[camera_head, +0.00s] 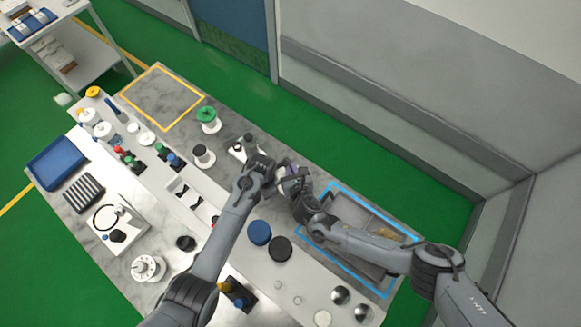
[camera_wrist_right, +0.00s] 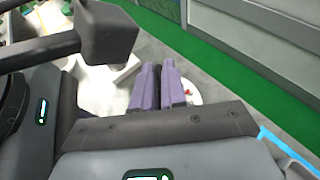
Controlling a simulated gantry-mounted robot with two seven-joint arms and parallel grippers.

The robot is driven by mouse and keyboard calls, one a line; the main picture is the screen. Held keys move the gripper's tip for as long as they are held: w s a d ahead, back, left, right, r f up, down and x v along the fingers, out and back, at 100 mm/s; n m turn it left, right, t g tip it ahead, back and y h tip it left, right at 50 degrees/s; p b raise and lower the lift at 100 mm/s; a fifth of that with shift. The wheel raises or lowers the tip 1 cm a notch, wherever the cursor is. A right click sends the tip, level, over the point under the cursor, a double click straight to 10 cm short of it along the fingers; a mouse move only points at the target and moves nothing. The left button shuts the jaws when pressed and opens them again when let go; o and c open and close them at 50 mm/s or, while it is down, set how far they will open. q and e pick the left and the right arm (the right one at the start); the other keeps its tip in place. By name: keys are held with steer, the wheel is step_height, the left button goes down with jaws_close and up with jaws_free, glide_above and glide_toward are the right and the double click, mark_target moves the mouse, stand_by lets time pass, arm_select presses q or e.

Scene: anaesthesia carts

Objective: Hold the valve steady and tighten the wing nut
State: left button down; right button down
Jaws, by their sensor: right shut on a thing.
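A white fixture (camera_head: 237,151) with dark parts stands on the grey marbled bench, largely covered by my grippers. I cannot clearly make out the valve or its wing nut. In the right wrist view, white blocky parts (camera_wrist_right: 98,88) and a rounded white part with a red dot (camera_wrist_right: 193,93) lie around my right gripper's purple fingers (camera_wrist_right: 158,86). My right gripper (camera_head: 285,168) is shut on a small part hidden between and below its fingers. My left gripper (camera_head: 262,165) is close beside it; its fingertips are hidden. The dark arm part in the wrist view may be my left.
A blue-framed tray (camera_head: 333,268) lies under my right arm. A green-topped spool (camera_head: 207,118) and a dark-topped spool (camera_head: 203,155) stand left of the grippers. Blue (camera_head: 259,232) and black (camera_head: 280,248) discs lie below. The yellow-outlined area (camera_head: 160,97) is bare.

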steer(key=c, duration=1.3)
jaws_free()
steer(key=shift+o, duration=0.2)
steer(key=shift+s, duration=0.15)
steer(key=v, duration=1.2)
